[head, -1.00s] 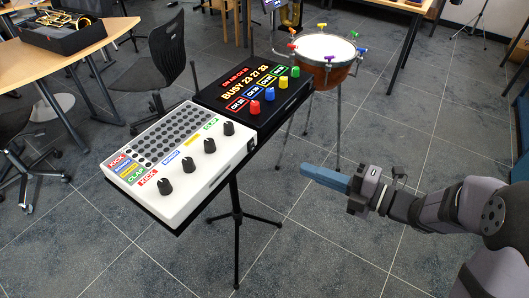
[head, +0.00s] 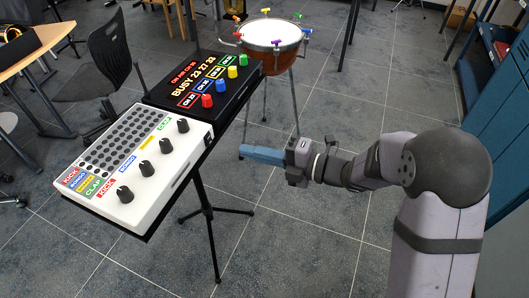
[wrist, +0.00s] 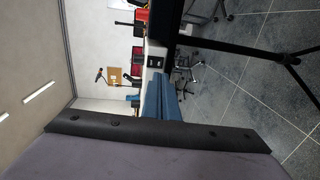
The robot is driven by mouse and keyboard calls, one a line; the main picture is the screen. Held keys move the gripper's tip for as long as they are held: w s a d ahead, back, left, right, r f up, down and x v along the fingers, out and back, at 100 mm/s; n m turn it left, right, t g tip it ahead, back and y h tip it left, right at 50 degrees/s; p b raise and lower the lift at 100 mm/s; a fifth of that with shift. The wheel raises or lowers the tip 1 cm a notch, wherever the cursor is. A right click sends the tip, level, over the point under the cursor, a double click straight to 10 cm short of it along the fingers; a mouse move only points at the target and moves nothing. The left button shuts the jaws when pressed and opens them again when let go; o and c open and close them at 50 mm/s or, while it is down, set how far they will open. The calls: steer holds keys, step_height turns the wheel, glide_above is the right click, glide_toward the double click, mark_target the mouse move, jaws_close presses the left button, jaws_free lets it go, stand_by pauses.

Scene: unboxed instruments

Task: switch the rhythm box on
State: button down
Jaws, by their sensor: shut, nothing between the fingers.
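The rhythm box (head: 100,190) is a white unit with a grid of dark pads, coloured labels and several black knobs. It lies on a black stand at the left of the head view. My gripper (head: 243,153), with blue fingers, is shut and empty, in the air to the right of the box and apart from it. In the wrist view the blue fingers (wrist: 160,98) point towards a narrow white side face (wrist: 148,48), which looks like the box's. A small dark fitting (wrist: 155,62) sits on it; its setting is too small to read.
A black unit (head: 187,68) with a lit display and coloured knobs adjoins the box at its far end. The stand's legs (head: 207,210) spread below. A copper drum (head: 272,48) stands behind. Open floor lies right of the stand.

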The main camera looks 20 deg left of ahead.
mark_target(210, 141)
steer(key=a, duration=0.5)
steer(key=a+f+p, duration=0.1)
steer(key=a, duration=0.2)
steer(key=shift+a, duration=0.25)
steer(key=f+y+b, duration=0.1)
steer(key=b, duration=0.5)
steer(key=shift+a+y+b, duration=0.3)
steer(key=shift+a+y, duration=0.05)
steer(key=shift+y, duration=0.05)
steer(key=shift+r, duration=0.5)
steer(key=shift+d+f, duration=0.2)
steer(key=shift+d, duration=0.1)
steer(key=d+f+b, duration=0.1)
steer(key=d, duration=1.2)
steer(key=shift+d+f+b, duration=0.15)
steer(key=shift+d+b, duration=0.15)
steer(key=shift+d, duration=0.1)
steer(key=shift+m, duration=0.3)
